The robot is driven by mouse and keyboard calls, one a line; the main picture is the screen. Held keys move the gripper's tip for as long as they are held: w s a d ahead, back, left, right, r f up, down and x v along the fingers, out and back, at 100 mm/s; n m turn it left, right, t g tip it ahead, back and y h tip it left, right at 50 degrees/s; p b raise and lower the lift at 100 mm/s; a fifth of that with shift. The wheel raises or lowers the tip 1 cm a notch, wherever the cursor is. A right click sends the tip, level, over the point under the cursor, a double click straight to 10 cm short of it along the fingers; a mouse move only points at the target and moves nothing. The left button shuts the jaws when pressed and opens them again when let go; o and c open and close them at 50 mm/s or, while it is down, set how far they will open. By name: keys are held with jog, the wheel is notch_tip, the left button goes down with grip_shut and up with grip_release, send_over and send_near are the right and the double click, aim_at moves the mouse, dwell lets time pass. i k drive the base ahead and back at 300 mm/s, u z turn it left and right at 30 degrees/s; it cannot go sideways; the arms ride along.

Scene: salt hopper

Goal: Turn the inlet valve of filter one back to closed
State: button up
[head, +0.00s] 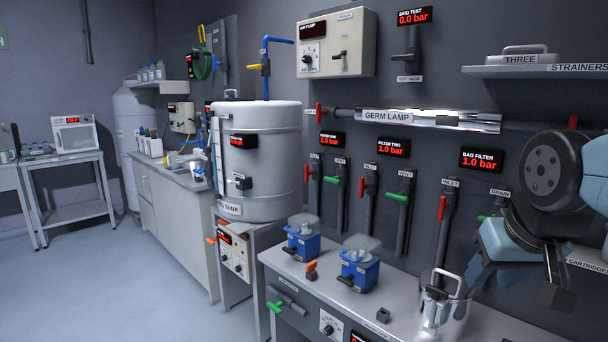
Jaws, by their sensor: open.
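The filter one display (332,140) on the dark wall reads 1.0 bar. Below it, the inlet valve (307,173) has a red handle that looks upright, roughly in line with its pipe. The green vent handle (332,180) beside it lies crosswise. My gripper (554,286) is at the lower right, open and empty, partly dark against the wall. It is well to the right of the filter one inlet valve and touches no valve.
Filter two's red inlet handle (362,187) and the bag filter's red inlet handle (441,208) stand between. The bench holds blue-based jars (360,272) and a metal jug (440,305). The large tank (262,160) is left of filter one. The floor (130,270) is clear at left.

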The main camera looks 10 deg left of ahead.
aim_at(307, 172)
jog(key=u, duration=0.55)
jog(key=i, duration=1)
jog(key=z, duration=0.05)
